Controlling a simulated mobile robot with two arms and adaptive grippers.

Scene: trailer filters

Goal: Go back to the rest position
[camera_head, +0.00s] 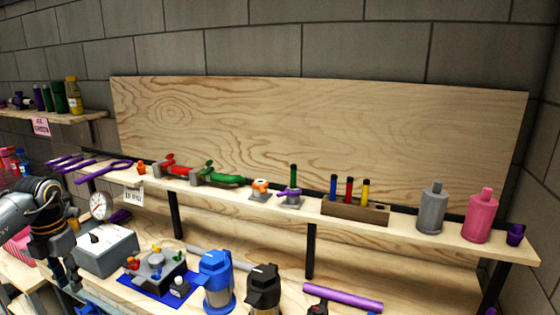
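My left arm comes in from the left edge, and its dark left gripper (64,274) points down beside the left side of a grey box (106,250). The fingers are small, dark and partly cut by clutter, so I cannot tell whether they are open or shut. I see nothing clearly held. My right gripper is not in view.
A wooden shelf (410,229) holds valves, a marker block (352,210) and grey (432,208) and pink bottles (480,216). A gauge (99,206) is near my arm.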

